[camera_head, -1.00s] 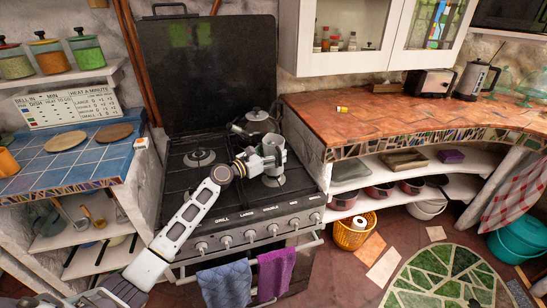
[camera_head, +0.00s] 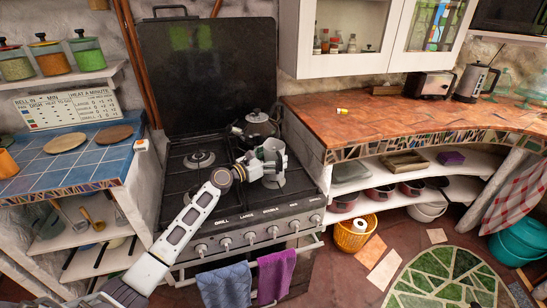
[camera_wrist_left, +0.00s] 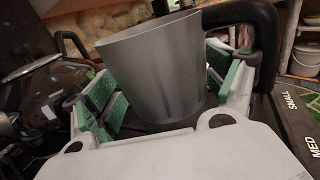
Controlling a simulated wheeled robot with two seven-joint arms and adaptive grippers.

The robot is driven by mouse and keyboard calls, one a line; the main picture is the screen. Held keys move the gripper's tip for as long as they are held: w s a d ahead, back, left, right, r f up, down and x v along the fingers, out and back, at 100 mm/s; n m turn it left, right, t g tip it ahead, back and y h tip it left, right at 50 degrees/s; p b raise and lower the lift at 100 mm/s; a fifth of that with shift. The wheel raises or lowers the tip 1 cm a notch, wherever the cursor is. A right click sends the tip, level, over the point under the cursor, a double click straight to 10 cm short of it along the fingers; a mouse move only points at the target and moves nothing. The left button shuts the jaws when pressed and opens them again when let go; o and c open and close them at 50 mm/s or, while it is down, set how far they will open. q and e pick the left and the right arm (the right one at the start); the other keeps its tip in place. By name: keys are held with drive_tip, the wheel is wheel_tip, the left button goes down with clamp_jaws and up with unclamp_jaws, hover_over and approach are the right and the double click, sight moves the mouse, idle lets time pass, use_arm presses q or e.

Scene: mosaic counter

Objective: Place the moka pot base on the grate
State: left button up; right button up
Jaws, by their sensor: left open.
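The moka pot base (camera_head: 273,146) is a plain grey metal cup, upright over the right-hand part of the stove's black grate (camera_head: 240,203). In the left wrist view the base (camera_wrist_left: 160,70) stands between the green-padded fingers of my left gripper (camera_wrist_left: 165,88). The fingers are open on either side of it. In the head view my left gripper (camera_head: 262,166) is low around the base, coming from the front left. The bottom of the base is hidden by the gripper, so its contact with the grate cannot be seen directly. My right gripper is not in view.
A dark kettle (camera_head: 258,127) stands just behind the base, and it shows at the left of the wrist view (camera_wrist_left: 35,80). The raised stove lid (camera_head: 208,70) is behind. A burner (camera_head: 199,159) on the left is bare. Towels (camera_head: 226,285) hang in front.

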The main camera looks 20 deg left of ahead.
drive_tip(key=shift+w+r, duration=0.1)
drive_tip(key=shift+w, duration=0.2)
use_arm(q)
drive_tip(key=shift+r, duration=0.15)
drive_tip(key=shift+v, duration=6)
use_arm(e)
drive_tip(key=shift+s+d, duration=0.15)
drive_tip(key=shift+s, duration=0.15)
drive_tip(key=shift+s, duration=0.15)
